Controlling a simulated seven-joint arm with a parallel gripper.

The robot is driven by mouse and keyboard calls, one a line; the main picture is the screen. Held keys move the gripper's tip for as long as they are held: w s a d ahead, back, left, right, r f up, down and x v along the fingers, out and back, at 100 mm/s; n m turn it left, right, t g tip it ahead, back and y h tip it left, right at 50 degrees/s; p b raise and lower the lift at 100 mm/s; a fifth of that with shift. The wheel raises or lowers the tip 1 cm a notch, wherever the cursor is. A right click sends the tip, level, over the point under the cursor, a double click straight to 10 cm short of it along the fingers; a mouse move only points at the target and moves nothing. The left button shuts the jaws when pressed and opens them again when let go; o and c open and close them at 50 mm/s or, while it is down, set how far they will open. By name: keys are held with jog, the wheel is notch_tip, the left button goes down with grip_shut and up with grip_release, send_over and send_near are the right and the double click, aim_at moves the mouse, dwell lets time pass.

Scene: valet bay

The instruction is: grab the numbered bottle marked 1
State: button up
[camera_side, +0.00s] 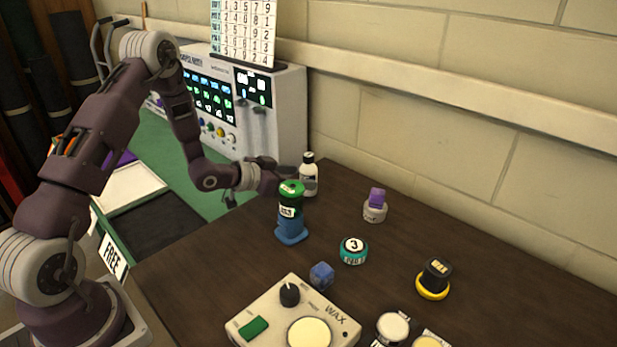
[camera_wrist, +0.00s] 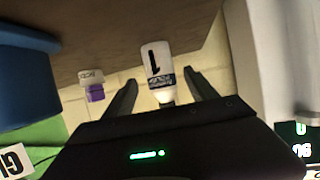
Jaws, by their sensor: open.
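The white bottle marked 1 (camera_wrist: 155,62) stands on the dark table, its number facing my wrist camera. In the side view, a white bottle with a dark cap (camera_side: 309,180) stands upright near the table's back edge; its number cannot be read there. My gripper (camera_wrist: 162,80) is open, with one finger on each side of the bottle in the wrist view. Nothing is gripped, and contact cannot be told. In the side view my gripper (camera_side: 290,170) is just left of the bottle, near its upper part, partly behind a green-topped container.
The green-and-blue container (camera_side: 290,210) stands close in front of my gripper. A purple-topped item (camera_side: 375,205), a puck marked 3 (camera_side: 353,251), a blue cube (camera_side: 321,275), a black-and-yellow item (camera_side: 434,281) and a wax unit (camera_side: 270,308) stand on the table. The wall is close behind.

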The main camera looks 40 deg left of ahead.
jog(key=x, duration=0.7)
jog(key=shift+w+a, duration=0.1)
grip_shut()
